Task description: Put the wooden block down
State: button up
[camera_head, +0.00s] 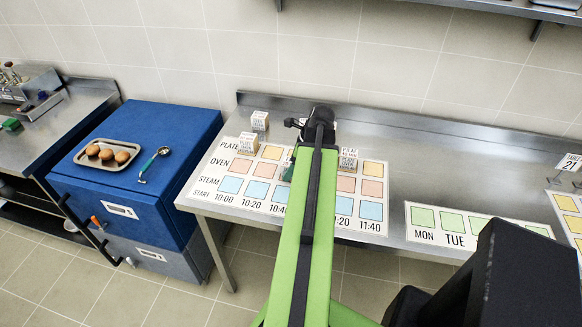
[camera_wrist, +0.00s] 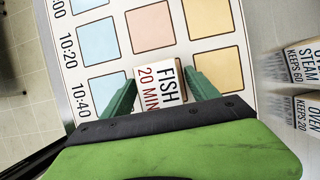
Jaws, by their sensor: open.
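The wooden block (camera_wrist: 158,84), with a white top lettered FISH 20 MIN, is between my gripper's fingers in the wrist view. My gripper (camera_wrist: 160,92) is open, one green finger on each side of the block. The block lies over the oven-row square of the 10:40 column on the printed chart (camera_wrist: 112,52). I cannot tell whether a finger still touches it.
Other lettered blocks stand on the table: one at the back left (camera_head: 260,121), one on the chart's left (camera_head: 245,144) and one right of my arm (camera_head: 348,160). A weekday chart (camera_head: 423,236) lies to the right. A tray of brown round items (camera_head: 125,165) sits on the blue cabinet.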

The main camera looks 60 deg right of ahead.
jog(key=p+v, duration=1.1)
jog(key=v, duration=0.1)
jog(key=shift+r, duration=0.2)
jog(key=shift+w, duration=0.1)
jog(key=w+a+f+n+g, duration=0.1)
jog(key=w+a+n+g, duration=0.2)
jog(key=w+a+n, duration=1.65)
jog(key=a+n, duration=0.2)
jog(key=a, duration=0.6)
jog(key=w+a+n+g+h, duration=0.1)
jog(key=w+a+n, duration=0.2)
jog(key=a, duration=0.9)
jog(key=w+a+n, duration=0.3)
jog(key=a+n, duration=0.5)
jog(key=a, duration=0.4)
jog(key=shift+w+f, duration=0.3)
jog(key=shift+f, duration=0.15)
